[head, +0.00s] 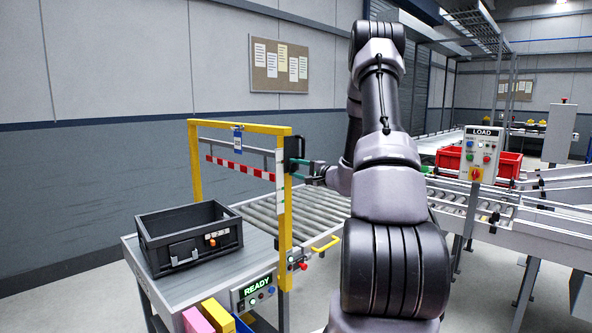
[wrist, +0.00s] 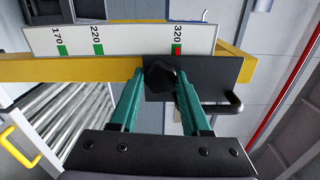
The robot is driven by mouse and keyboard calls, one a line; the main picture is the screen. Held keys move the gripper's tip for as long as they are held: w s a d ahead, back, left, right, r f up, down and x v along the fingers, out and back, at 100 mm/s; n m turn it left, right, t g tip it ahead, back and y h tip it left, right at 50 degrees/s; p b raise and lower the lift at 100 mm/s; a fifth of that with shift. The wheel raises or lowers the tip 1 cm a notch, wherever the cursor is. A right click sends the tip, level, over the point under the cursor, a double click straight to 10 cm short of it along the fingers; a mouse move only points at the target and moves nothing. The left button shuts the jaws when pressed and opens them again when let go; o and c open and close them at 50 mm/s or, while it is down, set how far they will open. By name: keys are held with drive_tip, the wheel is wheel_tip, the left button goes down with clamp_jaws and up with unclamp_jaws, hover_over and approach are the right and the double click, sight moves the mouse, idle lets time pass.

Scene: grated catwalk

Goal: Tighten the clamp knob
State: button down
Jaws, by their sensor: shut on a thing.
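The clamp knob (wrist: 160,79) is black and lobed, and sits on a black plate (wrist: 222,70) against a yellow post (wrist: 95,70). My gripper (wrist: 160,76) has its teal fingers on either side of the knob and is shut on it. In the head view my gripper (head: 292,169) reaches the post's right side from the right, by the black bracket (head: 293,149). The knob itself is too small to make out there. A white scale (wrist: 130,42) beside the post reads 170, 220 and 320, with a red and green mark by 320.
The yellow gate frame (head: 196,165) carries a red-white striped bar (head: 238,167) over a roller conveyor (head: 310,207). A black bin (head: 190,240) stands on the table at left. A READY panel (head: 254,290) is below the post. A LOAD panel (head: 479,150) stands at right.

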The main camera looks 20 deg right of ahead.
drive_tip(key=m, duration=0.5)
drive_tip(key=shift+m, duration=0.4)
drive_tip(key=m, duration=0.5)
drive_tip(key=shift+m, duration=0.3)
drive_tip(key=m, duration=0.6)
drive_tip(key=shift+f, duration=0.1)
drive_tip(key=m, duration=0.5)
drive_tip(key=shift+m, duration=0.3)
drive_tip(key=shift+c, duration=1.8)
unclamp_jaws()
drive_tip(key=v, duration=1.1)
